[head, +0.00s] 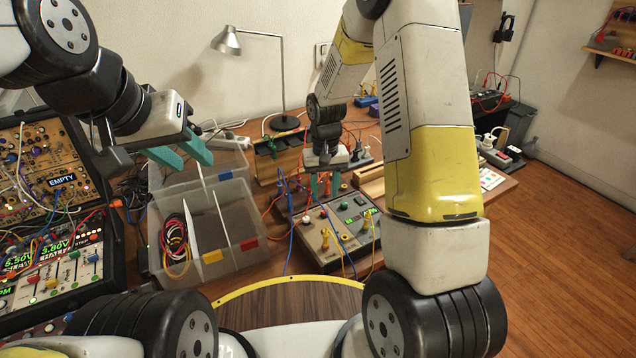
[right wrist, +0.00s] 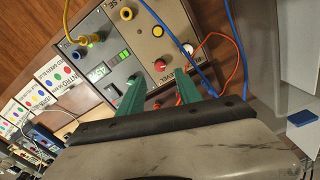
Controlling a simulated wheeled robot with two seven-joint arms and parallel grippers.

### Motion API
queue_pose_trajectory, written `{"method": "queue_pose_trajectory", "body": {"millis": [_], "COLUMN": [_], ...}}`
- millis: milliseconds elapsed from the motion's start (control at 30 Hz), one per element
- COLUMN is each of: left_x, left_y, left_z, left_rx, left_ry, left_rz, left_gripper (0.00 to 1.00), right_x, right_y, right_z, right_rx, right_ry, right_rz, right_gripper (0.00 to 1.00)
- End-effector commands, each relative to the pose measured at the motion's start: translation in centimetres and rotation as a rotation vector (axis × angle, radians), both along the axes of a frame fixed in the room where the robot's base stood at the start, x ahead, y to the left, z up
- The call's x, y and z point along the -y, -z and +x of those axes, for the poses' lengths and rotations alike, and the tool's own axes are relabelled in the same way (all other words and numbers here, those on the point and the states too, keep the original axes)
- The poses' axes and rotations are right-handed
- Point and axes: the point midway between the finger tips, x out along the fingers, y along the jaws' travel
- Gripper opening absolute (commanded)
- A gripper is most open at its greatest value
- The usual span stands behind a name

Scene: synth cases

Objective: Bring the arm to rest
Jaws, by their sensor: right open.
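My left gripper (head: 202,157) is at the upper left of the head view, with two teal fingers spread apart and nothing between them. It hangs above the divided clear bin (head: 262,228). My right gripper (head: 325,186) is further back near the middle, pointing down over the grey instrument box (head: 318,262). In the right wrist view its teal fingers (right wrist: 159,90) are apart and empty. The box (right wrist: 128,48) with its knobs, sockets and green display lies beyond them. I cannot tell how high the fingertips are above it.
Blue, orange and yellow cables run around the box and close to my right gripper. A desk lamp (head: 284,122) stands at the back. Panels with wires (head: 45,262) fill the left side. Wooden floor (head: 575,240) is open on the right.

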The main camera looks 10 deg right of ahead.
Motion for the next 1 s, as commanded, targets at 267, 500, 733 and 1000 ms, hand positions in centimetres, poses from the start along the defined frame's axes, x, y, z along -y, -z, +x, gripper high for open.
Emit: {"method": "queue_pose_trajectory", "body": {"millis": [267,500,733,1000], "left_x": [0.0,0.0,0.0,0.0], "left_y": [0.0,0.0,0.0,0.0], "left_z": [0.0,0.0,0.0,0.0], "left_rx": [0.000,0.000,0.000,0.000], "left_ry": [0.000,0.000,0.000,0.000], "left_rz": [0.000,0.000,0.000,0.000], "left_gripper": [0.36,0.36,0.36,0.36], "right_x": [0.0,0.0,1.0,2.4], "right_y": [-1.1,-1.6,-9.2,-19.6], "right_z": [0.0,-0.1,-1.9,-8.1], "right_rx": [-0.001,0.007,0.100,0.257], "right_ry": [0.000,0.001,0.016,0.025], "right_rz": [0.000,0.003,0.044,0.110], "right_gripper": [0.41,0.41,0.41,0.41]}}
